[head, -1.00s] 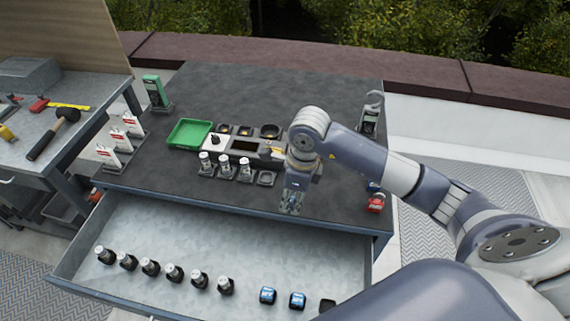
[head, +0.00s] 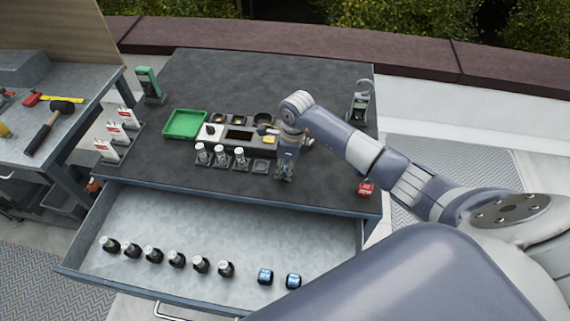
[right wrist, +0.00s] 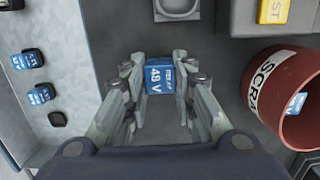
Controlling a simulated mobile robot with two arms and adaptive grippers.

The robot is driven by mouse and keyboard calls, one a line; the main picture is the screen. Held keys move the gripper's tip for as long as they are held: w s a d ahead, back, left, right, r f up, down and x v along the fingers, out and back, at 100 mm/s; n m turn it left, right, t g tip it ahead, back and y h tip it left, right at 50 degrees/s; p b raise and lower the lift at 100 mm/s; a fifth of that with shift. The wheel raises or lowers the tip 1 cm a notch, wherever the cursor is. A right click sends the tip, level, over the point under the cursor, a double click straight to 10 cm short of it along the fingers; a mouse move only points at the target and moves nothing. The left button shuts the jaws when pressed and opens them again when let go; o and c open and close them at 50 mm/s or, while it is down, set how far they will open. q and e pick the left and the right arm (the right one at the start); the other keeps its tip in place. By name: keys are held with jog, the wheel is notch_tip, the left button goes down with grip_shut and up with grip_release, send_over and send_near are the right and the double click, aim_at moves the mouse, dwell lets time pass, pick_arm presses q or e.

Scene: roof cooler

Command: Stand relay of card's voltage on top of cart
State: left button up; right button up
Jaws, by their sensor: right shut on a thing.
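My right gripper (head: 285,172) is over the dark top of the cart (head: 225,75), right of an empty grey pad (head: 262,166). In the right wrist view my right gripper (right wrist: 160,85) is shut on a blue relay (right wrist: 160,77) marked 48 V, its label facing the camera. I cannot tell whether the relay touches the cart top. Three white cards (head: 123,118) stand in a holder at the cart's left edge; their writing is too small to read. My left gripper is out of view.
The open drawer (head: 210,220) holds several dark silver-topped relays and blue relays (head: 265,277). Three silver-topped pieces (head: 220,157) stand on pads beside the tester (head: 240,134). A red scrap bin (right wrist: 262,90) with a blue relay inside is close right in the wrist view. A green tray (head: 184,124) lies left.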

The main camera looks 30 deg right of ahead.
jog(key=shift+f, duration=0.2)
jog(key=o, duration=1)
jog(key=shift+o, duration=0.2)
jog(key=shift+r, duration=0.1)
jog(key=shift+r, duration=0.1)
notch_tip(320, 180, up, 12)
jog(key=d+b, duration=0.1)
jog(key=b, duration=0.2)
jog(key=shift+s, duration=0.45)
